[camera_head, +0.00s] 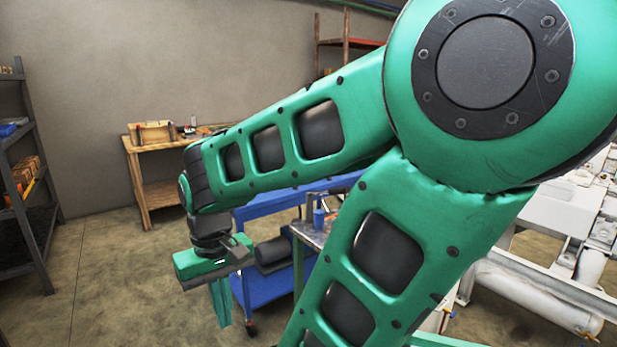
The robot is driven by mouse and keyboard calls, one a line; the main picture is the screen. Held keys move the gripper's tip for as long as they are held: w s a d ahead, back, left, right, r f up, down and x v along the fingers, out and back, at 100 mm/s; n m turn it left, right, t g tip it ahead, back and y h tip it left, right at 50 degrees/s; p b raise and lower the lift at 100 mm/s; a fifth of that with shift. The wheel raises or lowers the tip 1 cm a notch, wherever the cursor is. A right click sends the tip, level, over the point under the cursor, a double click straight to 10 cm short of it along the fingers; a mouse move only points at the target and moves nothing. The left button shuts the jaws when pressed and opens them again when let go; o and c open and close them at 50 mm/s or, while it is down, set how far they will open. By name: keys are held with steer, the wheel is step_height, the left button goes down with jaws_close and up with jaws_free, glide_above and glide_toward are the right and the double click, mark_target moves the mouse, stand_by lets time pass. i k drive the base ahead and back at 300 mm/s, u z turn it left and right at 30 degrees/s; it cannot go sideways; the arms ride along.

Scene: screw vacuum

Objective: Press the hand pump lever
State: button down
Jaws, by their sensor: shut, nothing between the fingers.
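My gripper (221,322) hangs at the left of centre, fingers pointing down. Its green fingers are together and hold nothing. A small blue upright object (318,214) with a dark thin part on top stands on a grey-topped table (312,234), right of my gripper and partly behind my arm. It may be the hand pump, but I cannot tell for sure. I cannot clearly make out a lever. My gripper is apart from it, with a gap between.
A blue cart (262,291) with a dark cylinder (272,251) stands close behind my gripper. A wooden bench (148,187) is at the back wall, and a dark shelf (38,240) at the left. White machinery (545,285) is at right. The left floor is clear.

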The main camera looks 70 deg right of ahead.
mark_target(343, 190)
steer(key=z, duration=0.45)
steer(key=i, duration=0.95)
steer(key=z, duration=1)
steer(key=i, duration=0.3)
steer(key=z, duration=0.1)
